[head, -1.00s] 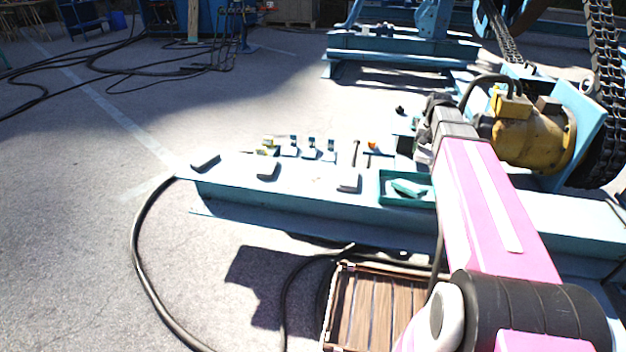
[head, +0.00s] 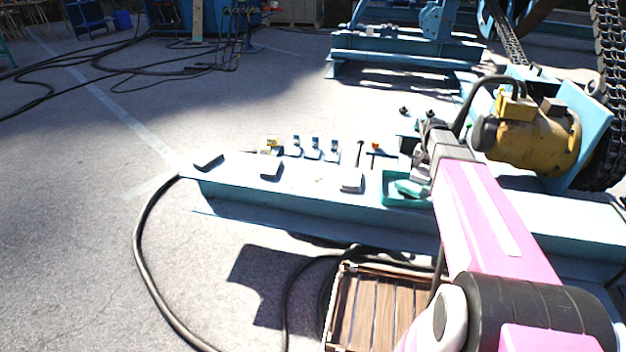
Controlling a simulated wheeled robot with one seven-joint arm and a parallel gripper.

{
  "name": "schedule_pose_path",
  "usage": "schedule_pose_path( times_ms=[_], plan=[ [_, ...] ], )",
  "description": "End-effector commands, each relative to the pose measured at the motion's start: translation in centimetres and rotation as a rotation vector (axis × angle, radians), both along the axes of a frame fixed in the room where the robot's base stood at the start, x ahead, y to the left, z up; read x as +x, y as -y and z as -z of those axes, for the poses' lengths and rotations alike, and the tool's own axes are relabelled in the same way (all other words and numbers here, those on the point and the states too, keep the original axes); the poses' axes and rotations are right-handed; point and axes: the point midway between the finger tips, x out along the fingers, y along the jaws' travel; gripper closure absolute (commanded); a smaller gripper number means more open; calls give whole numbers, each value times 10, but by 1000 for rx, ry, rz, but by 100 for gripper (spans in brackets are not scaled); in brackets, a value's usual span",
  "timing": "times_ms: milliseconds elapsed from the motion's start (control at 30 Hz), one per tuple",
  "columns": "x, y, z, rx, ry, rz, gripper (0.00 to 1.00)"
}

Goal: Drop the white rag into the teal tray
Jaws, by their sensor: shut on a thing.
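The teal tray (head: 400,202) sits on the light blue beam, with a teal cloth-like thing (head: 408,188) inside it. My gripper (head: 421,176) is at the tray's right end, over or just beside it. It is shut on a small pale thing, which appears to be the white rag (head: 420,170). The wrist hides most of the fingers and part of the rag. The tray's right end is partly covered by my arm. I cannot tell how high the rag is above the tray.
A yellow motor (head: 535,138) is close to the right of my arm. A wooden crate (head: 372,305) is on the ground in front.

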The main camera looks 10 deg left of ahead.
Motion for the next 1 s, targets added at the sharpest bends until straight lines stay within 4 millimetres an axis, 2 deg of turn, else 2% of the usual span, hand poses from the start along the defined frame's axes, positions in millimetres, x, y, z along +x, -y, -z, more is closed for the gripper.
schedule_pose_path(
  times_ms=[333,367,400,433,767,1000],
  plan=[
    [0,0,5,0,1,0,45],
    [0,0,5,0,1,0,16],
    [0,0,5,0,1,0,3],
    [0,0,5,0,1,0,0],
    [0,0,0,0,1,0,0],
    [0,0,-34,0,3,0,0]
  ],
)
